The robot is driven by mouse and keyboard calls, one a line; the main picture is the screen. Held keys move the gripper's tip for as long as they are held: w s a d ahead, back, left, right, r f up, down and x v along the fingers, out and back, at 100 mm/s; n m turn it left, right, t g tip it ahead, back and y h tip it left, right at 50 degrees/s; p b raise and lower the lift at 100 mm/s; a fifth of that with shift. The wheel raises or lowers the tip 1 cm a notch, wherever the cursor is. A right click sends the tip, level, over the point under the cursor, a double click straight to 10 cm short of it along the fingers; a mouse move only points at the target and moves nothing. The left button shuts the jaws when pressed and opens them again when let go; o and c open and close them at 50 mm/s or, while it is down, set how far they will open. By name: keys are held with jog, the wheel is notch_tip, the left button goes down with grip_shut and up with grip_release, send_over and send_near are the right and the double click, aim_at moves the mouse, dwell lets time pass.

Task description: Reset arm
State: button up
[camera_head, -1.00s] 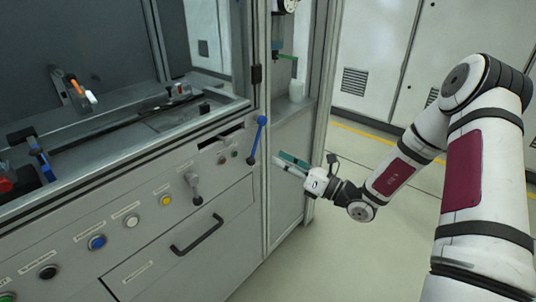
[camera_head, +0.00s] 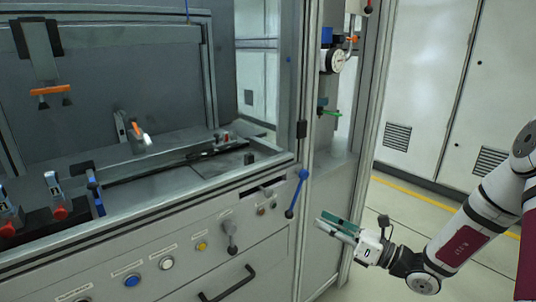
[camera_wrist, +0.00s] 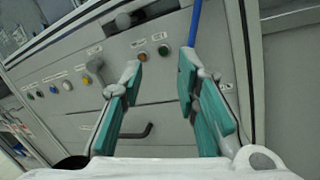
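My gripper (camera_head: 338,228) is at the lower right of the head view, in front of the right part of the machine's front panel. In the wrist view my gripper (camera_wrist: 160,72) shows two green-padded fingers spread apart with nothing between them. A blue lever (camera_head: 297,194) stands at the panel's right edge, just left of and above the fingertips in the head view. It also shows in the wrist view (camera_wrist: 195,22), beyond the right fingertip. I cannot tell whether the gripper touches it.
The grey panel carries a grey lever knob (camera_head: 230,234), several coloured buttons such as a blue one (camera_head: 132,280), and a black drawer handle (camera_head: 228,286). A metal frame post (camera_head: 300,130) stands behind. Open floor with a yellow line (camera_head: 425,197) lies to the right.

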jog(key=s+a+r+n+g+h, duration=0.1)
jog(key=s+a+r+n+g, duration=0.2)
jog(key=s+a+n+g, duration=0.25)
jog(key=s+a+r+n+g+h, duration=0.15)
jog(key=s+r+n+g, duration=0.25)
jog(key=s+n, duration=0.4)
jog(key=s+a+r+n+g+h, duration=0.1)
jog(key=s+a+r+n+g, duration=0.2)
jog(key=s+a+n+g, duration=0.35)
jog(key=s+d+r+n+t+h, duration=0.1)
jog(key=s+d+n+t+h, duration=0.1)
jog(key=s+d+n+h, duration=0.55)
jog(key=s+d+r+n+t+h, duration=0.15)
jog(key=s+d+h, duration=0.35)
jog(key=s, duration=0.6)
notch_tip(320, 180, up, 23)
jog(key=d+t+p, duration=0.1)
jog(key=t+p, duration=0.3)
jog(key=p, duration=1.7)
jog(key=shift+d+f+n+y, duration=0.15)
jog(key=shift+f+n+y, duration=0.05)
jog(key=shift+n+y, duration=0.2)
